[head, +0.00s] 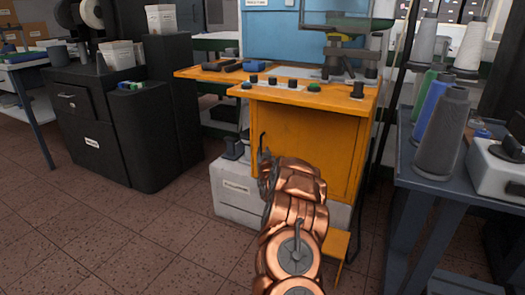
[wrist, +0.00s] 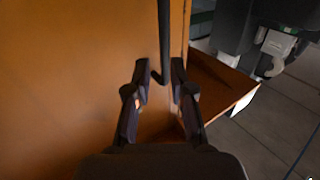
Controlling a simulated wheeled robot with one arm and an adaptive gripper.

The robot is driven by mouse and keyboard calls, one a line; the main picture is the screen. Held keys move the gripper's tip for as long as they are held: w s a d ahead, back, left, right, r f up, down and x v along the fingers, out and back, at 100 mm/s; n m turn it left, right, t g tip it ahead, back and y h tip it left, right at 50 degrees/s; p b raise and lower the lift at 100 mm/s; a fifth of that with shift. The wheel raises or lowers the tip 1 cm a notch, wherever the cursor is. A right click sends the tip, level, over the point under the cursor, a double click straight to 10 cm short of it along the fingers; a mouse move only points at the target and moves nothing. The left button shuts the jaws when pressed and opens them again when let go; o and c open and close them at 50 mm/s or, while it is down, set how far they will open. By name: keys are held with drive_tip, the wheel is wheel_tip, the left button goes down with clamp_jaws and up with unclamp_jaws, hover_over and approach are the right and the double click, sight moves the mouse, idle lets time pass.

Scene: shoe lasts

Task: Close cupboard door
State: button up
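The cupboard door seems to be the orange panel (head: 318,140) on the front of the orange machine; how far it stands open is unclear. A flat orange panel (wrist: 70,75) fills the left of the wrist view, ending at a vertical edge. A dark bar handle (wrist: 165,38) runs down from the top, with a hooked end. My gripper (wrist: 159,72) has its fingers apart, one on each side of the bar's lower end; firm contact is not clear. In the head view my gripper (head: 264,152) is at the panel's left side, partly hidden by my copper arm.
An orange worktop (head: 320,92) with knobs and tools overhangs the panel. A white box (head: 236,188) stands low at the left. A black cabinet (head: 105,125) is farther left. A blue-grey table (head: 440,175) with thread cones is at the right. The tiled floor at left is clear.

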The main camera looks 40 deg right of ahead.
drive_tip(key=v, duration=0.6)
idle(0.3)
drive_tip(key=shift+s, duration=0.1)
idle(0.3)
drive_tip(key=w+a+r+n+g+y+p, duration=0.1)
drive_tip(key=a+r+y+p, duration=0.2)
drive_tip(key=a+r+p, duration=0.4)
drive_tip(key=a+r+n+g+y+p, duration=0.1)
drive_tip(key=a+r+y+p, duration=0.3)
drive_tip(key=a, duration=0.6)
drive_tip(key=s+a+r+n+g+y+p, duration=0.1)
drive_tip(key=s+a+r+n+g+p, duration=0.1)
drive_tip(key=s+a+r+p, duration=0.45)
drive_tip(key=s+a+r+n+g+y+p, duration=0.15)
drive_tip(key=s+a+r, duration=0.25)
drive_tip(key=a, duration=0.5)
drive_tip(key=s+a+r+g+p, duration=0.3)
drive_tip(key=s+r+p, duration=0.3)
drive_tip(key=s, duration=0.8)
drive_tip(key=s+a+r+g+p, duration=0.3)
drive_tip(key=s+r+p, duration=0.3)
drive_tip(key=s, duration=0.9)
drive_tip(key=s+a+r+g+p, duration=0.2)
drive_tip(key=s+r+g+p, duration=0.3)
drive_tip(key=s, duration=0.9)
drive_tip(key=shift+s+a+r+g+p, duration=0.2)
drive_tip(key=shift+a+r+g+p, duration=0.4)
drive_tip(key=shift+r, duration=1.3)
